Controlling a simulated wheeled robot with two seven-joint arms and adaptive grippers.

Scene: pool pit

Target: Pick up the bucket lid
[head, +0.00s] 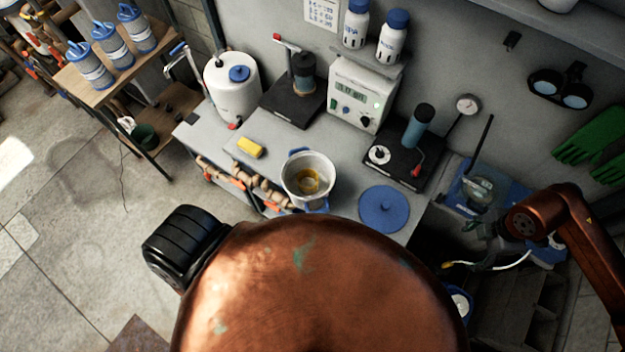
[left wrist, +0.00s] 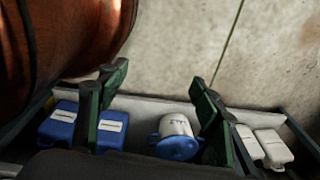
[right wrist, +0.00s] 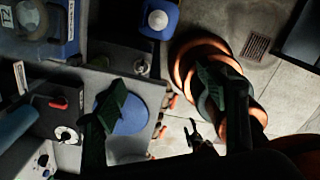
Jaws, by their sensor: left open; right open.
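The bucket lid (head: 385,209) is a flat blue disc with a small centre knob. It lies on the grey bench near its front edge, right of an open white bucket (head: 308,178). My right gripper (head: 478,236) is to the right of the lid in the head view, apart from it. In the right wrist view the lid (right wrist: 132,116) shows below the open fingers (right wrist: 162,80), partly hidden by the left finger. My left gripper (left wrist: 157,78) is open and empty in its wrist view; I cannot make it out in the head view.
A yellow sponge (head: 250,148), a white canister (head: 233,88), a digital device (head: 361,92) and a black stand base (head: 397,160) surround the bench's clear patch. A blue-based apparatus (head: 484,185) stands near my right gripper. Blue boxes (left wrist: 80,125) and a jar (left wrist: 175,138) lie below my left gripper.

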